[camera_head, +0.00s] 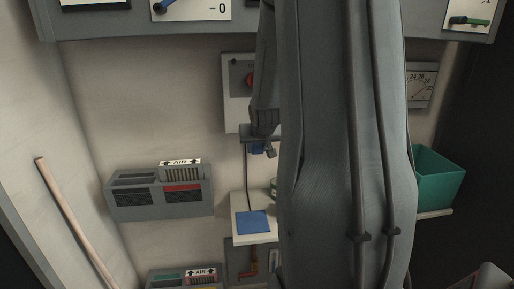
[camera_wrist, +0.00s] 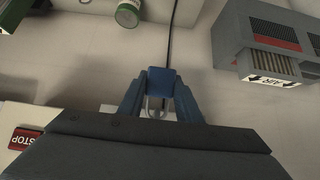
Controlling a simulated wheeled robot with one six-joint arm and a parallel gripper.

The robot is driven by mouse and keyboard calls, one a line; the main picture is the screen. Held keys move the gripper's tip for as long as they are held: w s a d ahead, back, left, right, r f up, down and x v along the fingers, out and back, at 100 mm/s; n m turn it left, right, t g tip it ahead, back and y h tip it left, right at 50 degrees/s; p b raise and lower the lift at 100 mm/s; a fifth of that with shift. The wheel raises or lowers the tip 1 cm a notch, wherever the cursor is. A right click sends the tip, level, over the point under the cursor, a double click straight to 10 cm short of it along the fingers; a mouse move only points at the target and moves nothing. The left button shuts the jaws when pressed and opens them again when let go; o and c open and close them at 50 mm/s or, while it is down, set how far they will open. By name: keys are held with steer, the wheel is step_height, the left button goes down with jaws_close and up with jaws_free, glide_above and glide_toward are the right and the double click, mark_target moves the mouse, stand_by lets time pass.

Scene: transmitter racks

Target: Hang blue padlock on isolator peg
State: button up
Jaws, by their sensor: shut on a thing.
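The blue padlock (camera_wrist: 161,80) is held between the two blue fingers of my gripper (camera_wrist: 161,98) in the wrist view. Its pale metal shackle shows between the fingers, toward the bottom of that picture. In the head view my gripper (camera_head: 262,139) is largely hidden by my arm, with a bit of the blue padlock (camera_head: 257,149) below it. The gripper is in front of the wall, below a light panel (camera_head: 237,98) with a red knob. I cannot make out the isolator peg in either view.
A shelf with a blue mat (camera_head: 253,223) lies below the gripper. Grey vented AIR units (camera_head: 160,199) are on the left, one also in the wrist view (camera_wrist: 270,43). A teal bin (camera_head: 438,180) and a gauge (camera_head: 420,86) are on the right. A dark cable hangs behind the padlock.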

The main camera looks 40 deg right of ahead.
steer(key=o, duration=1.2)
steer(key=p+v, duration=0.1)
steer(key=v, duration=0.7)
steer(key=shift+f+p, duration=0.1)
steer(key=shift+p, duration=0.3)
